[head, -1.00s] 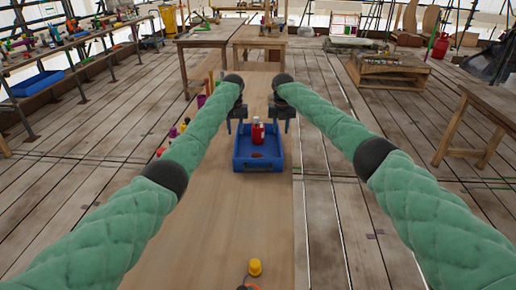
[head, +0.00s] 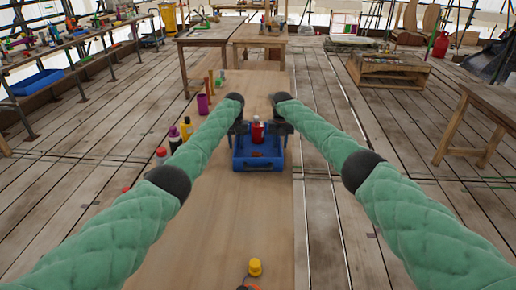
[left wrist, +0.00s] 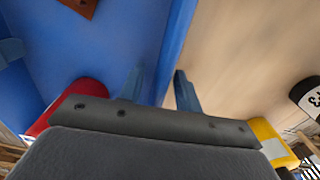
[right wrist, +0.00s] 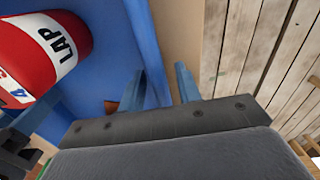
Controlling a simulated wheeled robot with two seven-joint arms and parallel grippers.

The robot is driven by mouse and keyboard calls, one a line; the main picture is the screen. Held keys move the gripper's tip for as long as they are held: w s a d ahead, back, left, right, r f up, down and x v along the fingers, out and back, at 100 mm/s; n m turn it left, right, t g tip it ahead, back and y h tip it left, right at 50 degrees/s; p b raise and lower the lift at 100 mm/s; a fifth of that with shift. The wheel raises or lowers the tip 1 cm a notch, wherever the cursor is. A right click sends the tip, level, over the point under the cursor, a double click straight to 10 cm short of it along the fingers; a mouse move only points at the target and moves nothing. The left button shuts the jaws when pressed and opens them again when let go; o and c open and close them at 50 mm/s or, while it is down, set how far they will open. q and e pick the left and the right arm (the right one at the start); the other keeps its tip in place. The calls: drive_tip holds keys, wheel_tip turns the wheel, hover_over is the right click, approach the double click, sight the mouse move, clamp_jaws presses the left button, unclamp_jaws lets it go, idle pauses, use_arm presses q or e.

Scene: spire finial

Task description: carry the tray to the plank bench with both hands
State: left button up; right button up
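The blue tray (head: 259,165) stands on a long wooden worktop ahead of me. A red and white bottle (head: 257,133) labelled "LAP" and a small brown piece (head: 258,154) are in it. My left gripper (head: 238,130) is at the tray's left wall; in the left wrist view its fingers (left wrist: 160,92) are apart, one on each side of the wall. My right gripper (head: 283,130) is at the right wall; in the right wrist view its fingers (right wrist: 162,85) are also apart, astride the wall. I cannot tell which table is the plank bench.
A yellow-capped item (head: 255,267) is near me. Wooden tables (head: 212,37) stand beyond. Plank floor lies open on the right.

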use_arm(q)
clamp_jaws()
use_arm(e)
clamp_jaws()
use_arm(q)
drive_tip(key=shift+w+r, duration=0.1)
use_arm(e)
drive_tip(key=shift+r, duration=0.1)
